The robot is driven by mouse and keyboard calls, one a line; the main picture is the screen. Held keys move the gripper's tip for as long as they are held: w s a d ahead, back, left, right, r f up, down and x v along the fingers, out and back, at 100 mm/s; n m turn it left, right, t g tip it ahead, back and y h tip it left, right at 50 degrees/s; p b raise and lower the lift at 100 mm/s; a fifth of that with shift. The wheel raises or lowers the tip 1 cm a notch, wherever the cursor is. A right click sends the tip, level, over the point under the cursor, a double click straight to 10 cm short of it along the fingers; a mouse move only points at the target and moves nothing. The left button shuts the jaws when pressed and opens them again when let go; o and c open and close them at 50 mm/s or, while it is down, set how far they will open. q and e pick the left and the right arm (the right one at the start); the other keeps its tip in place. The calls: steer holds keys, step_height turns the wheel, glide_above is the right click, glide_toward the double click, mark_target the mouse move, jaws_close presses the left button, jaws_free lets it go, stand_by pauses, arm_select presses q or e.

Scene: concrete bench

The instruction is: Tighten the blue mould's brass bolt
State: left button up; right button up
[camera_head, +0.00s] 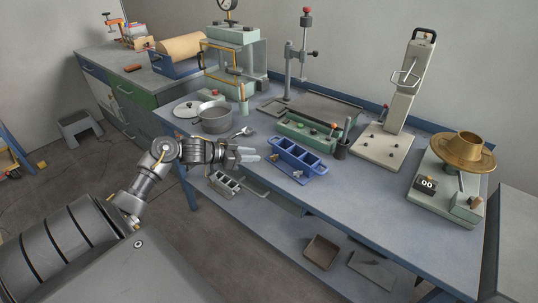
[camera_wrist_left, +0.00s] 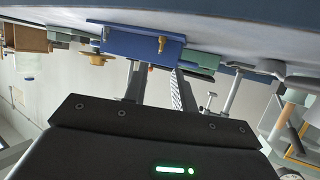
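The blue mould (camera_head: 316,169), a block with open compartments, sits on the bench near its front edge, just right of my left gripper. In the left wrist view the blue mould (camera_wrist_left: 120,43) appears upside down beyond the fingers, with the brass bolt (camera_wrist_left: 161,44) sticking out of its face. In the head view a small bolt (camera_head: 297,174) shows on the mould's front side. My left gripper (camera_head: 252,155) reaches toward the mould from the left; its two fingers stand apart with nothing between them (camera_wrist_left: 156,76). It appears apart from the bolt. My right gripper is not in view.
Bare bench lies right of the blue mould.

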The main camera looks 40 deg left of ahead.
mark_target(273, 156)
arm_select(q)
steer(key=x, duration=0.7)
steer(key=shift+w+f, duration=0.2)
steer(key=shift+w, duration=0.05)
jaws_close()
